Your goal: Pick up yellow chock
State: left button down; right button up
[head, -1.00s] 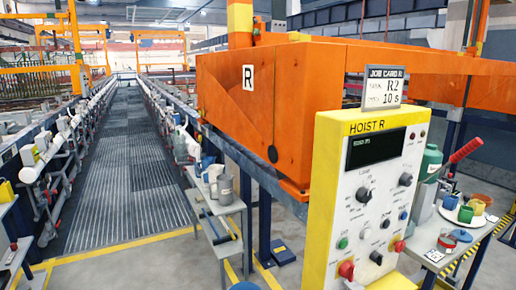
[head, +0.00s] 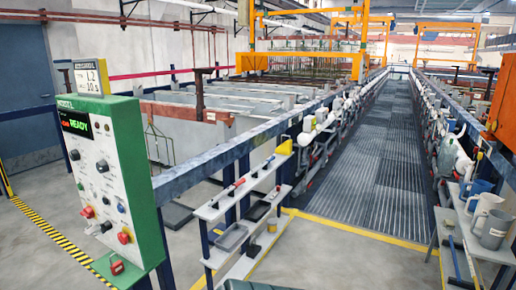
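A small yellow wedge-like piece (head: 285,147), which looks like the yellow chock, sits at the far end of the white shelf rack by the walkway, beside the blue rail. It is small in the head view, so its exact shape and what it rests on are hard to tell. Another small yellow item (head: 272,226) is on the lower shelf of the same rack. Neither of my grippers is in view.
The white shelf rack (head: 232,205) holds red-handled tools and dark trays (head: 232,237). A green hoist panel (head: 128,170) stands at the left. Grey jugs (head: 495,228) stand on a bench at the right. The grated walkway (head: 365,160) and the floor in front are clear.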

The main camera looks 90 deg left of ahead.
aim_at(285, 149)
jog(key=u, duration=2.6)
jog(key=i+l+z, duration=0.35)
jog(key=i, duration=0.85)
jog(key=i+z, duration=0.35)
jog(key=i, duration=0.85)
jog(key=i+u, duration=0.1)
jog(key=i, duration=0.4)
jog(key=i+l+u, duration=0.1)
jog(key=i, duration=0.35)
jog(key=i+l+u, duration=0.1)
jog(key=i, duration=0.4)
jog(key=i+l, duration=0.2)
jog(key=i, duration=0.3)
jog(key=j+u, duration=0.05)
